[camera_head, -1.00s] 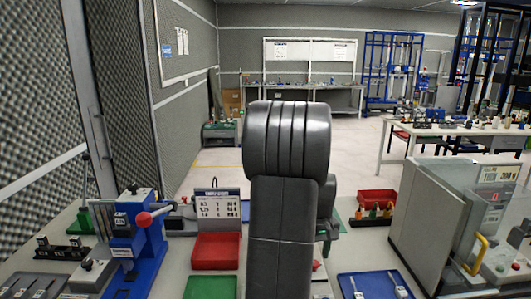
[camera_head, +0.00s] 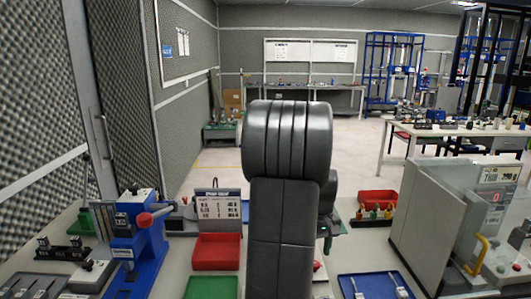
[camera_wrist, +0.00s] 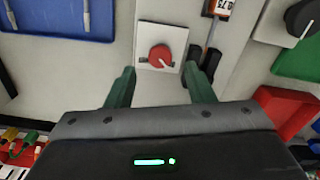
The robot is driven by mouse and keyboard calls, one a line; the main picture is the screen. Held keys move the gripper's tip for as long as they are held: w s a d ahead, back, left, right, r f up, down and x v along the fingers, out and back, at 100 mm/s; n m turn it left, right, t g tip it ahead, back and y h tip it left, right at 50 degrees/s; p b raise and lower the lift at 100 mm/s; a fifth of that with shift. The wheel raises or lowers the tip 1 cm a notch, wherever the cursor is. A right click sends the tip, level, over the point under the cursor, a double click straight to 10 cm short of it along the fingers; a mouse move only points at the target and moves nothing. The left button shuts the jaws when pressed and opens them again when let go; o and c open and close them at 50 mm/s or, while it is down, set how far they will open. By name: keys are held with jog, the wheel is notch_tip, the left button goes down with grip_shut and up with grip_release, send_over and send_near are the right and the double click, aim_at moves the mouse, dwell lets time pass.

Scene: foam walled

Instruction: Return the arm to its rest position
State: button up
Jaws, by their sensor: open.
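My arm stands upright in the middle of the head view, its dark grey links hiding part of the bench behind. My gripper (camera_wrist: 160,88) shows in the wrist view with two green fingers spread apart and nothing between them. It is above the bench top. A white plate with a red knob (camera_wrist: 160,56) lies beyond the fingertips on the bench, apart from them. In the head view the gripper is mostly hidden behind my arm.
A red tray (camera_head: 216,252) and a green tray (camera_head: 211,288) lie left of my arm, beside a blue press (camera_head: 137,245). A blue tray (camera_head: 376,287), a red bin (camera_head: 378,197) and a clear-sided cabinet (camera_head: 440,215) stand to the right.

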notch_tip(320, 180, up, 11)
notch_tip(320, 180, down, 14)
jog(key=shift+s+f, duration=0.1)
jog(key=shift+f+m, duration=0.2)
jog(key=shift+m, duration=0.1)
jog(key=m, duration=0.4)
jog(key=shift+m, duration=0.3)
jog(key=m, duration=0.4)
jog(key=shift+d+m+b, duration=0.1)
jog(key=shift+m+b, duration=0.2)
jog(key=shift+b, duration=0.05)
jog(key=m, duration=0.5)
jog(key=shift+b, duration=0.35)
jog(key=shift+m, duration=1.6)
jog(key=shift+s, duration=0.15)
